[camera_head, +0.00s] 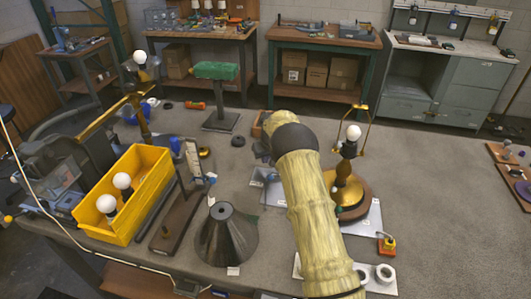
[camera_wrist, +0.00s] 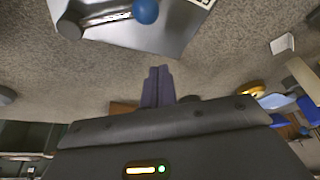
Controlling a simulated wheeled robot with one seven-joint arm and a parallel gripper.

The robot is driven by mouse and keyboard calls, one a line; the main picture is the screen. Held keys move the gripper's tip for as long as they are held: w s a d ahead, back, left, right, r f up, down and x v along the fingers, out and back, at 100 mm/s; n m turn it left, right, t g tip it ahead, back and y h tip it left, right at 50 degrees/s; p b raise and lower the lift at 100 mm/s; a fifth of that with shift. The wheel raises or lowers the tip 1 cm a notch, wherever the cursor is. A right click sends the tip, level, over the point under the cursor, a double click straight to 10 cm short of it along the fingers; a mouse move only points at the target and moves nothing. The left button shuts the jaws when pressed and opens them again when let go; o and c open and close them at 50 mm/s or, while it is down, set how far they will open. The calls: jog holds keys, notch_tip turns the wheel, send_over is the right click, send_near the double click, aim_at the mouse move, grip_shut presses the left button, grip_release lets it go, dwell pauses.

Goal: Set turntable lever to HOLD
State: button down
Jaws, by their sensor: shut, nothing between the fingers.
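In the wrist view a lever with a blue ball knob (camera_wrist: 145,11) lies across a grey metal plate (camera_wrist: 178,32) at the top of the picture. The lever's arm runs left from the ball to a grey round pivot (camera_wrist: 69,25). A white label with dark marks is cut off at the top edge; I cannot read it. My gripper (camera_wrist: 158,72) is shut and empty, its fingers apart from the knob and below it in the picture. A lamp with a brass base (camera_head: 346,191) and white bulb stands on a brown round base beside my arm.
A yellow bin (camera_head: 125,205) with white bulbs stands at left. A dark cone shade (camera_head: 226,238) is left of my arm. White rings (camera_head: 384,273) and a yellow-and-red item (camera_head: 386,244) lie at the front right.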

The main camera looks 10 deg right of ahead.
jog(key=shift+x, duration=1.1)
jog(key=shift+s+d+f+p, duration=0.1)
jog(key=shift+s+p, duration=0.25)
jog(key=shift+s, duration=0.25)
jog(key=shift+s+d+f+p, duration=0.1)
jog(key=shift+s+p, duration=0.25)
jog(key=shift+s, duration=0.25)
jog(key=shift+s+d+f, duration=0.15)
jog(key=shift+s+d, duration=0.05)
jog(key=shift+s, duration=0.55)
jog(key=shift+w+f, duration=0.1)
